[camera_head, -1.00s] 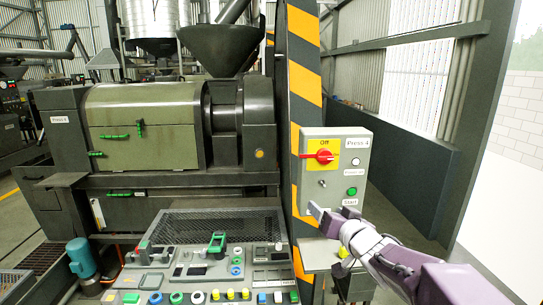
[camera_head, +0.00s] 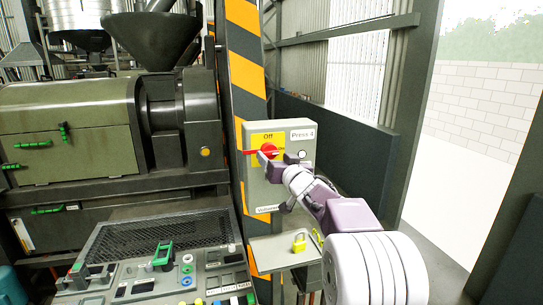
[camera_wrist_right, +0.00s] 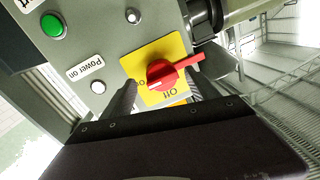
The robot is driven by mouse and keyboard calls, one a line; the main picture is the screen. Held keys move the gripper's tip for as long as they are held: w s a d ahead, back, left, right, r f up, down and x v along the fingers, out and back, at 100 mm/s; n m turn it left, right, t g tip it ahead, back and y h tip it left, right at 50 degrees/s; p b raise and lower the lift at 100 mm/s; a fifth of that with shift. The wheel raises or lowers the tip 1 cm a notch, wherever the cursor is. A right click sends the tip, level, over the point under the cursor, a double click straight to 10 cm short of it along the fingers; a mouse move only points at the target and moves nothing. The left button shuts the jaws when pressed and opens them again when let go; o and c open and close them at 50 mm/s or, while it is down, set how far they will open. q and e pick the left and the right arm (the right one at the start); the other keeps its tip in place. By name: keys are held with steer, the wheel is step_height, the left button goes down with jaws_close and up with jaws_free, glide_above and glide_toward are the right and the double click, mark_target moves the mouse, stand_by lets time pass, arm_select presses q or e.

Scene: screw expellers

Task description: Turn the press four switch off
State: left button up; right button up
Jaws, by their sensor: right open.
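The Press 4 switch box (camera_head: 262,196) is a grey panel. Its red rotary switch (camera_head: 268,150) sits on a yellow plate (camera_head: 266,137) marked "Off" at the top. The red handle lies about horizontal, pointing left in the head view. In the right wrist view the panel appears upside down, with the red switch (camera_wrist_right: 172,72) near the middle. My right gripper (camera_head: 277,158) is open at the switch, just in front of it. Its dark fingers (camera_wrist_right: 163,85) lie on either side of the red knob; contact cannot be told. My left gripper is out of view.
A green button (camera_wrist_right: 53,26) and a white indicator (camera_wrist_right: 98,87) are on the same panel. A striped post (camera_head: 245,75) stands behind the box. A yellow padlock (camera_head: 299,242) is on a ledge below. A control desk (camera_head: 150,285) and the press (camera_head: 75,130) are at left.

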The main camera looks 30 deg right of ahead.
steer(key=shift+w+d+r, duration=0.1)
steer(key=shift+w, duration=1.05)
steer(key=c, duration=1.3)
